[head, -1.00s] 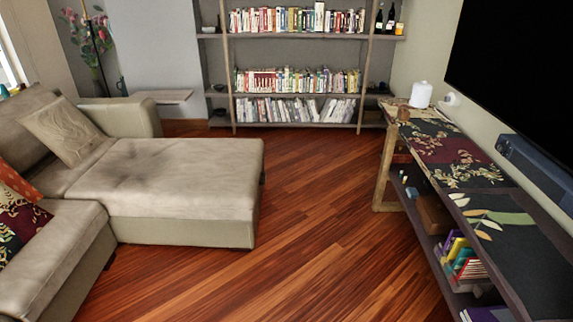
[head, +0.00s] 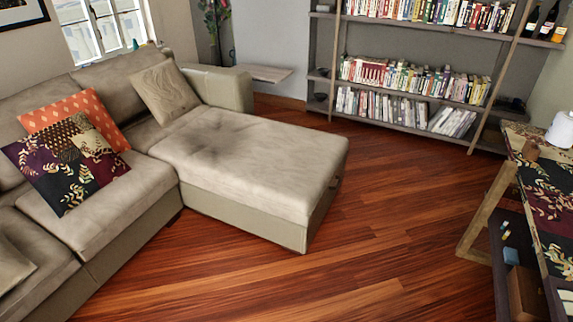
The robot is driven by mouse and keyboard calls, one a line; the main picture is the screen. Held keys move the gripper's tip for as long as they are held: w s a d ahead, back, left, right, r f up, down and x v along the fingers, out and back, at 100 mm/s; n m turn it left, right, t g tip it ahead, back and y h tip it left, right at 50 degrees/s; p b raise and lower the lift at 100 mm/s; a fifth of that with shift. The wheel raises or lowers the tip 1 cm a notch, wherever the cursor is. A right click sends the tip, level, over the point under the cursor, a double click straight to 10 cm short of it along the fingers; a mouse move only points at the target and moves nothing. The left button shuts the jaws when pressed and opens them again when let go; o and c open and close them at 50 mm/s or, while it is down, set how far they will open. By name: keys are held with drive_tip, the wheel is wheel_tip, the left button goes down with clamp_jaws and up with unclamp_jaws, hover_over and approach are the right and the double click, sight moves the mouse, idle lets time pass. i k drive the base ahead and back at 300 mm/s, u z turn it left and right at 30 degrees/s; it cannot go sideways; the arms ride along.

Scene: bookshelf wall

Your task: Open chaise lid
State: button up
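The beige chaise (head: 262,200) extends from the sofa toward the middle of the room. Its flat cushioned lid (head: 255,160) lies down on the base. A small dark spot, perhaps a handle, shows at its right end (head: 336,186). A beige cushion (head: 163,91) leans at the back of the chaise, beside the armrest. My gripper is not in view.
The beige sofa (head: 112,198) joins the chaise at left, with patterned cushions (head: 67,160) on it. Bare wooden floor (head: 390,235) lies in front and to the right. A bookshelf (head: 415,60) stands behind, and a console table (head: 525,215) at right.

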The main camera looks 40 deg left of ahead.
sight(306, 221)
drive_tip(key=u, duration=0.55)
drive_tip(key=i, duration=0.5)
drive_tip(key=u, duration=0.3)
drive_tip(key=k, duration=0.4)
drive_tip(key=u, duration=0.95)
drive_tip(key=i, duration=1.75)
drive_tip(key=z, duration=0.75)
